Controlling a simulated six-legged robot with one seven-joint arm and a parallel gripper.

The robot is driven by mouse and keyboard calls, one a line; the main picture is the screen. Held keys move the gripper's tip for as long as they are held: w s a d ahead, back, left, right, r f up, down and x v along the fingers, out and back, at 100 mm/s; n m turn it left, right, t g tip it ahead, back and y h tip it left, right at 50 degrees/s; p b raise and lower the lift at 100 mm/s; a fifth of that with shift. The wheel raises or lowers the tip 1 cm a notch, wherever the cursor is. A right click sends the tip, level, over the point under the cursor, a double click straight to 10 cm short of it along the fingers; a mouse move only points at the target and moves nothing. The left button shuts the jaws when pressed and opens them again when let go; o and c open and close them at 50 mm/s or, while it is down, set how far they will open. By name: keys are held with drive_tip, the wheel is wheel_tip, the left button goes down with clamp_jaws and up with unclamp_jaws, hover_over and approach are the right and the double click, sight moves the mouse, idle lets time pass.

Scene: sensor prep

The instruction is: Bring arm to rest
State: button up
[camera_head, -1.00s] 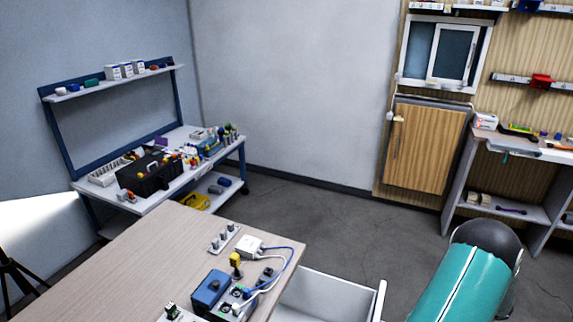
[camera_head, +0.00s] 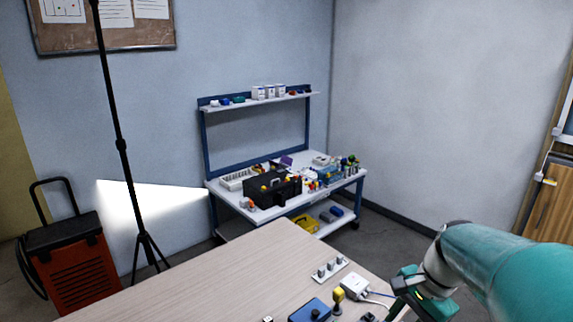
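My teal and white arm (camera_head: 505,268) reaches in from the right edge, over the right end of the wooden-topped table (camera_head: 215,280). Its far end is a small teal and dark part (camera_head: 425,291) beside the white box on the table. I cannot make out fingers there, nor whether anything is held. A white box with a cable (camera_head: 354,287), a yellow-topped part (camera_head: 338,298), a blue box (camera_head: 310,311) and a strip with grey knobs (camera_head: 329,269) are on the table.
A blue-framed workbench (camera_head: 214,192) with a black toolbox (camera_head: 272,189) stands behind the table. A black light stand (camera_head: 122,146) and a red and black wheeled case (camera_head: 66,250) are at left. A wooden cabinet (camera_head: 548,208) is at the right edge.

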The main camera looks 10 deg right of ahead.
drive_tip(key=s+a+r+n+t+h, duration=0.1)
drive_tip(key=s+a+r+n+t, duration=0.1)
drive_tip(key=a+n, duration=0.5)
drive_tip(key=s+a+r+n+t+h, duration=0.2)
drive_tip(key=s+a+r+n, duration=0.1)
drive_tip(key=a+n, duration=0.4)
drive_tip(key=shift+a+r+t, duration=0.25)
drive_tip(key=shift+r+t, duration=0.05)
drive_tip(key=shift+r, duration=0.2)
drive_tip(key=shift+s, duration=0.1)
